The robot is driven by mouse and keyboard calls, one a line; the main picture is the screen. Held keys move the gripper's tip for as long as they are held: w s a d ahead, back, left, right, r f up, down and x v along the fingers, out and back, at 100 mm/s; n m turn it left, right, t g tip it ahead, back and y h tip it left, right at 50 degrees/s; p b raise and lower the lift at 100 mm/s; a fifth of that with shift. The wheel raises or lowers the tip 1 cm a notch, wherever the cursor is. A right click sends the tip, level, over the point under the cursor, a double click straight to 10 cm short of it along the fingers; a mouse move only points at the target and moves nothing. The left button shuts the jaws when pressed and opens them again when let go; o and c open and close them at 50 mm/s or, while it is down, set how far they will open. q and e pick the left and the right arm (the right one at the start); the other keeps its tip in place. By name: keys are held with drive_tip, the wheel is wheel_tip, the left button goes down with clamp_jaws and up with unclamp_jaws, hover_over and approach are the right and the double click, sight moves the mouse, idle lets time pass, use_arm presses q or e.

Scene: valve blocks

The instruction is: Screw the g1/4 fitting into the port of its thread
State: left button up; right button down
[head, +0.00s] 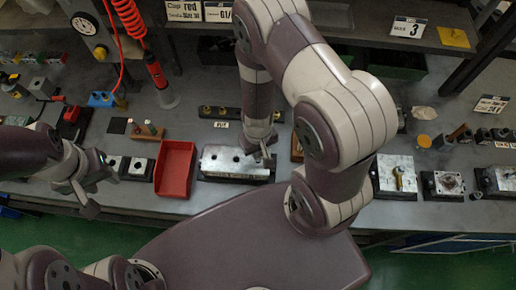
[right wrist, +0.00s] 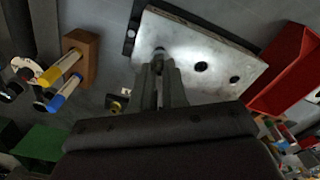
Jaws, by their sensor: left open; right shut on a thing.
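A silver valve block (head: 225,160) with dark round ports on its top lies on the bench in the middle of the head view. It also shows in the right wrist view (right wrist: 215,45), with two open ports to the right of my fingers. My right gripper (head: 264,158) is shut at the block's right end port; it also shows in the right wrist view (right wrist: 160,60). The fitting between its fingertips is almost wholly hidden, so I cannot tell how deep it sits. My left gripper (head: 92,192) is open and empty, at the bench's front edge on the left.
A red tray (head: 175,168) stands just left of the block. A dark bar with brass fittings (head: 216,111) lies behind it. A wooden block with coloured tools (right wrist: 80,55) is near my right gripper. More blocks (head: 398,177) stand at the right, smaller ones at the left.

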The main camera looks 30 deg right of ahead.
drive_tip(key=shift+f, duration=0.15)
drive_tip(key=shift+f+b, duration=0.3)
drive_tip(key=shift+b, duration=0.15)
drive_tip(key=shift+f+b, duration=0.5)
drive_tip(key=shift+f, duration=0.05)
